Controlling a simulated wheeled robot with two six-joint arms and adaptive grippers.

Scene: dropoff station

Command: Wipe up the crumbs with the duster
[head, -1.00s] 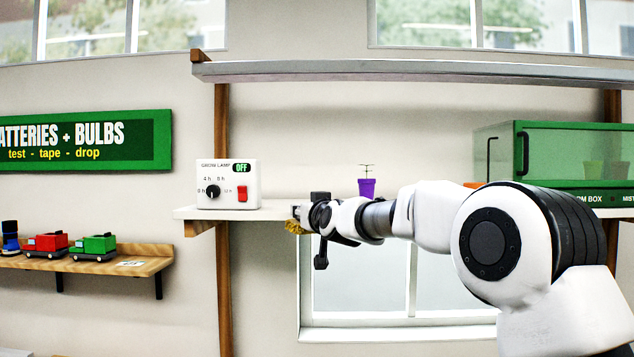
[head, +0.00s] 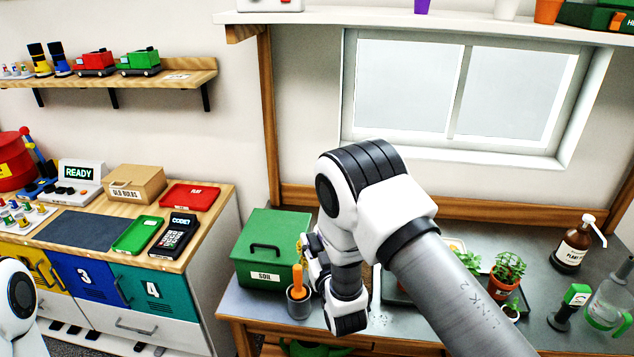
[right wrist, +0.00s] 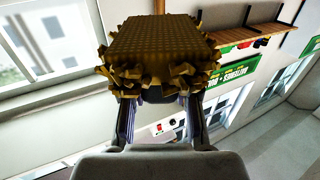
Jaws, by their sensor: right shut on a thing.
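The duster (right wrist: 155,50) is a yellow-brown block with a ribbed face and a ragged fringe. My right gripper (right wrist: 160,105) is shut on it in the right wrist view. In the head view the duster (head: 302,246) shows only as a small yellow patch beside my right gripper (head: 311,256), in front of the green soil box. Small pale specks, which look like crumbs (head: 381,319), lie on the grey bench (head: 405,331) just right of my right arm's elbow. My arm hides part of the bench. My left gripper is out of view.
The soil box (head: 268,262) and a dark cup (head: 298,305) with an orange-handled tool stand at the bench's left. A counter (head: 190,240) with trays is further left.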

